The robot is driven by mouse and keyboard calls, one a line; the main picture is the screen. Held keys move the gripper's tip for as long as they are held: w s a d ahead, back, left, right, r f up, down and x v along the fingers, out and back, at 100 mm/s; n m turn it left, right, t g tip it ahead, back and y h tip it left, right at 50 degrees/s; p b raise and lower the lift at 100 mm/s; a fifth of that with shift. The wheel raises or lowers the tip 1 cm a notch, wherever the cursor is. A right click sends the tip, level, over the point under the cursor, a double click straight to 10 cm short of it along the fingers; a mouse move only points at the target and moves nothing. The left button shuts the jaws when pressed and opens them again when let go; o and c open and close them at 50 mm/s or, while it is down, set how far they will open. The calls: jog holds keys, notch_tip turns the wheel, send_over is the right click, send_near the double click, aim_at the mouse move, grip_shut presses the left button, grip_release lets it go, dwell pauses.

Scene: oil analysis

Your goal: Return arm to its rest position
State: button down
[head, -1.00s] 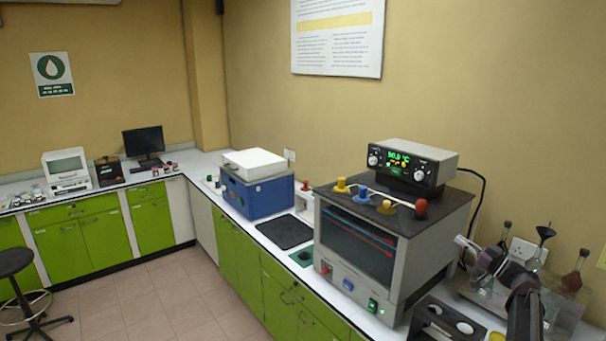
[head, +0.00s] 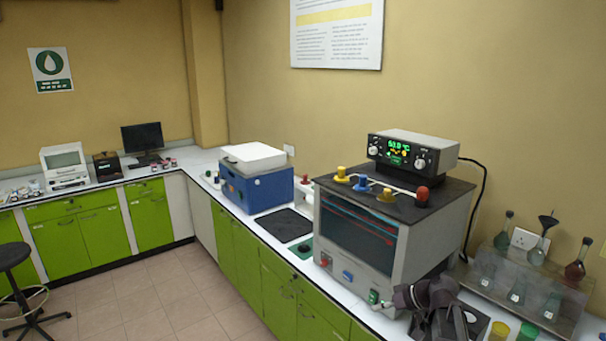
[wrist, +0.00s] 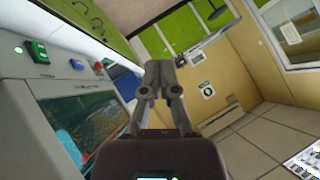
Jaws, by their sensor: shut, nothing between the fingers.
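My gripper (wrist: 162,70) shows in the middle of the wrist view, its two fingers close together and empty. In the head view my dark grey arm (head: 432,297) is folded low at the right, in front of the oven's right corner and the counter edge. I cannot make out the fingertips clearly there. The grey oven (head: 425,245) with a dark glass door stands on the counter beside the arm. It also fills the left side of the wrist view (wrist: 40,95), apart from the fingers.
A controller (head: 412,160) with a green display sits on the oven. A rack with flasks (head: 535,285) stands at the right, and yellow and green cups (head: 512,332) are at the lower right. A blue box (head: 262,190) stands farther back. The tiled floor (head: 150,300) at left is clear; a stool (head: 15,257) stands at its edge.

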jog(key=s+a+f+m+g+h+b, duration=0.2)
jog(key=s+f+h, duration=0.2)
jog(key=s+f, duration=0.2)
jog(key=s+a+f+m+g+h+b, duration=0.2)
jog(key=s+f+m+h, duration=0.1)
jog(key=s+f+h, duration=0.2)
jog(key=s, duration=0.2)
jog(key=shift+s+a+f, duration=0.2)
jog(key=shift+s+f, duration=0.2)
